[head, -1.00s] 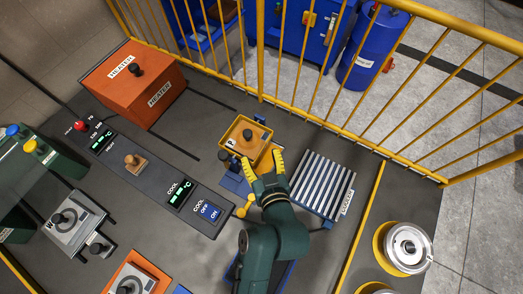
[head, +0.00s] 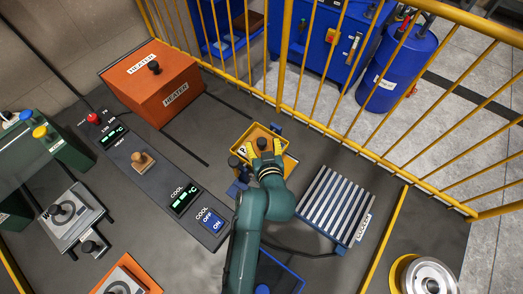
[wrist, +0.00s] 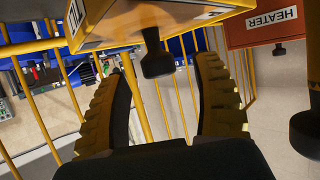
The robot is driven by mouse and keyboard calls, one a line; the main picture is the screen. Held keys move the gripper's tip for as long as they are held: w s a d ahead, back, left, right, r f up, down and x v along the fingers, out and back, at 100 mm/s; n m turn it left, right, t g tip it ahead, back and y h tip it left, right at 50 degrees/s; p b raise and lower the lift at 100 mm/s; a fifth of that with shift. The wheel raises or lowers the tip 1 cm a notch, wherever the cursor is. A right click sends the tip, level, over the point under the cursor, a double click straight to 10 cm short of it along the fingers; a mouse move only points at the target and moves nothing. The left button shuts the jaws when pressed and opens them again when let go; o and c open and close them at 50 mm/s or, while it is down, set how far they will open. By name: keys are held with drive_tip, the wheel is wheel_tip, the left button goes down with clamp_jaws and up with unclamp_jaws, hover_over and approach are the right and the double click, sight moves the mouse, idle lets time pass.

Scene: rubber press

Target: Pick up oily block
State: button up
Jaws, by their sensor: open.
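My gripper (head: 265,152) is over the near side of a yellow box (head: 243,136) marked "P". In the wrist view the two yellow ribbed fingers (wrist: 160,85) are spread apart. A black knob (wrist: 157,62) on the yellow box (wrist: 110,32) shows between them, with gaps on both sides. The box has a brown surface (wrist: 150,18) seen close up. I cannot tell any block as oily. Part of the box is hidden behind my gripper.
A silver slatted rack (head: 337,205) stands right of the box. An orange heater (head: 155,82) is at the back left. A yellow railing (head: 330,125) runs behind.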

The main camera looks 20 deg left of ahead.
drive_tip(key=shift+x, duration=1.15)
clamp_jaws()
drive_tip(key=shift+w+r, duration=0.1)
drive_tip(key=shift+r, duration=0.3)
